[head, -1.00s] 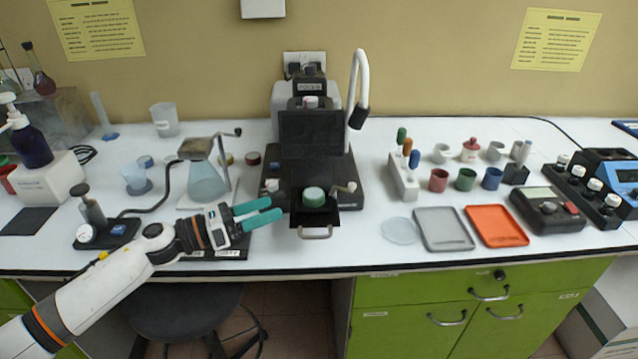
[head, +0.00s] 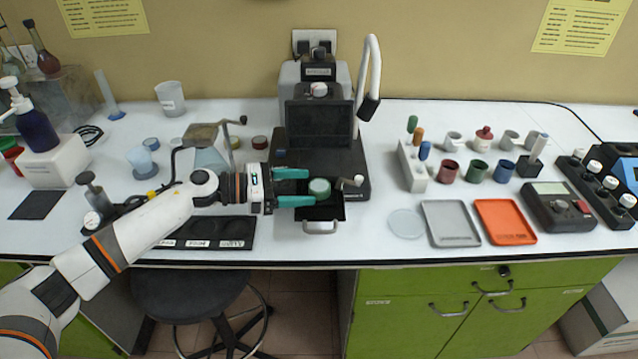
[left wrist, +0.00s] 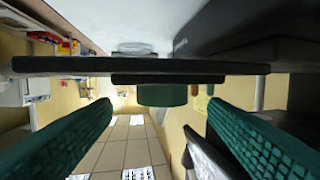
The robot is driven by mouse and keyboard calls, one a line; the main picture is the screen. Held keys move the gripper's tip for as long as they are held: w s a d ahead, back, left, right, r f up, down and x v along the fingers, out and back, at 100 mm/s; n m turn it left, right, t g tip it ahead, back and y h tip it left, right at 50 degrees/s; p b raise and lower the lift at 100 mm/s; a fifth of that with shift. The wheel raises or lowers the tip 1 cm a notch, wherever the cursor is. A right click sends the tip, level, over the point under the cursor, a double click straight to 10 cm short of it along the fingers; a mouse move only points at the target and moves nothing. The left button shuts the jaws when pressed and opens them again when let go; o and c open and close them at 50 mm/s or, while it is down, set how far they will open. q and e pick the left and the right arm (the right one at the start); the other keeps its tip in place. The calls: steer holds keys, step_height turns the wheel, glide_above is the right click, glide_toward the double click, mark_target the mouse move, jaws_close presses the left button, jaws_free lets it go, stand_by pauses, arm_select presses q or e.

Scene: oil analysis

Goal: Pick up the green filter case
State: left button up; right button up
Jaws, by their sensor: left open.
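The green filter case (head: 319,188), a short round piece with a pale green top, sits on the black pull-out tray (head: 330,212) at the front of the dark machine. My left gripper (head: 309,187) reaches in from the left with its two teal fingers apart. One finger is behind the case and one in front, with their tips about level with it. In the left wrist view the green case (left wrist: 162,95) shows in the gap between the fingers, against the dark tray edge. Whether either finger touches it is unclear. My right gripper is out of view.
The dark machine (head: 318,130) stands directly behind the tray, with a small crank (head: 350,183) just right of the case. A black labelled tray (head: 205,232) lies below my left wrist. Grey (head: 450,222) and orange (head: 504,221) trays lie to the right.

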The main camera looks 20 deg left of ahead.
mark_target(315, 185)
arm_select(q)
steer(key=x, duration=0.3)
steer(key=shift+w+d+p, duration=0.1)
steer(key=shift+w+p, duration=0.05)
steer(key=shift+p, duration=0.15)
steer(key=c, duration=1.1)
steer(key=shift+o, duration=0.2)
